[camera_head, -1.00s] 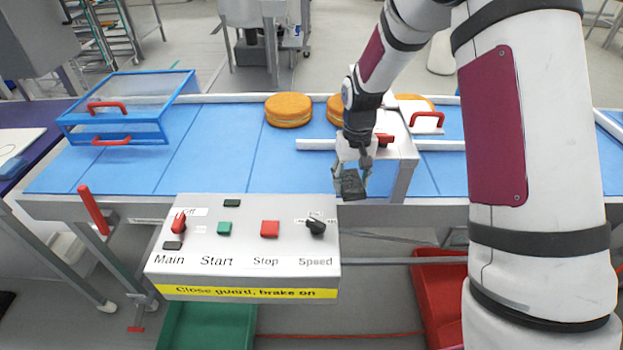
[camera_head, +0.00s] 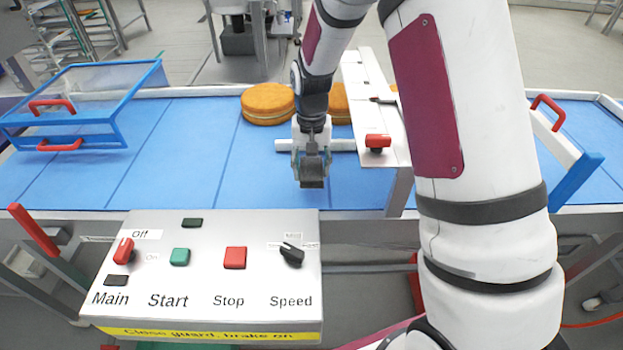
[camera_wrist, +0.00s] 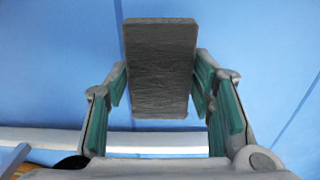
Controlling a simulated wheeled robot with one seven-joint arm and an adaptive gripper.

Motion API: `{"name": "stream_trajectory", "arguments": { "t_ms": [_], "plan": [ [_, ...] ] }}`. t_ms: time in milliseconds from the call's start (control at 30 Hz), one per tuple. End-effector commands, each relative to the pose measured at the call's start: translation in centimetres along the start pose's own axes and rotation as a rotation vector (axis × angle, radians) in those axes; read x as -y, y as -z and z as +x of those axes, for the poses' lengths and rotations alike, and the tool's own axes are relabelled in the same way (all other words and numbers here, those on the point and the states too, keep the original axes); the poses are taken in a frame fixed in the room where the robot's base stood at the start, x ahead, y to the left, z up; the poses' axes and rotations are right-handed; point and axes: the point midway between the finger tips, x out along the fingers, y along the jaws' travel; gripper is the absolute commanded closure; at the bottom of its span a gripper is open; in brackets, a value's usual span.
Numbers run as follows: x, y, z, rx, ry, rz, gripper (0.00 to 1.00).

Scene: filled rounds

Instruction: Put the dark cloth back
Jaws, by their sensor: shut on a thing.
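The dark cloth (camera_head: 312,183) is a small dark grey folded block. My gripper (camera_head: 311,160) is shut on it and points down over the blue conveyor belt (camera_head: 200,165), behind the control box. In the wrist view the cloth (camera_wrist: 160,65) sits between the green-padded fingers and sticks out past their tips. Blue belt shows behind it. I cannot tell how high the cloth is above the belt.
A control box (camera_head: 205,280) with knobs and buttons stands in front. A blue-framed guard (camera_head: 90,100) is at left. Filled rounds (camera_head: 267,103) lie on the far belt. A grey bridge with a red-handled knob (camera_head: 377,141) stands close right of my gripper. A rail (camera_head: 342,145) runs behind.

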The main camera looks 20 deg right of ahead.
Motion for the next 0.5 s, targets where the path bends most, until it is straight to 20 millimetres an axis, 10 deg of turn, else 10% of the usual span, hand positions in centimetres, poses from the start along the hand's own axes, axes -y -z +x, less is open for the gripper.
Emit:
{"name": "stream_trajectory", "arguments": {
  "t_ms": [500],
  "plan": [
    [0.0,0.0,4.2,-0.001,0.0,-0.001,0.86]
  ]
}}
